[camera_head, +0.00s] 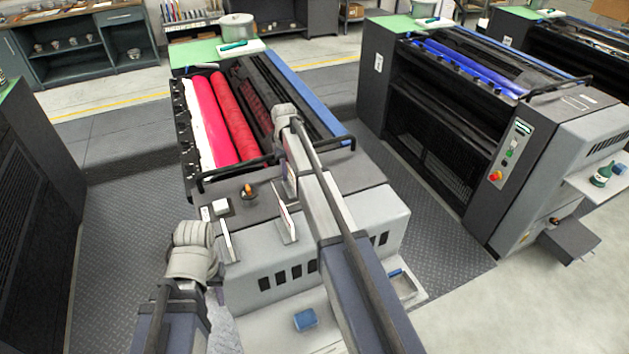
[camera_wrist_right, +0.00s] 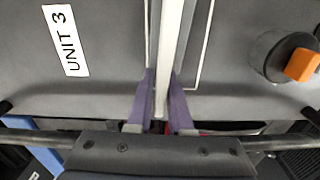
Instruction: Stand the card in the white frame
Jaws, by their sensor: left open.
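The white card (camera_head: 288,222) stands on edge over the grey top of the near press unit. In the right wrist view I look down on the card (camera_wrist_right: 174,45) as a narrow white strip. My right gripper (camera_wrist_right: 162,78) has its purple fingers on both faces of the card, shut on it. Thin white lines of the frame (camera_wrist_right: 211,45) run on either side of the card; whether its lower edge touches the surface I cannot tell. In the head view my right gripper (camera_head: 290,178) is partly hidden by its arm. My left gripper (camera_head: 221,238) is open and empty, left of the card.
An orange knob (camera_head: 248,190) and a white block (camera_head: 221,207) are on the unit's top, left of the card. A black bar (camera_head: 228,172) crosses before the red rollers (camera_head: 236,115). A "UNIT 3" label (camera_wrist_right: 66,40) lies beside the frame.

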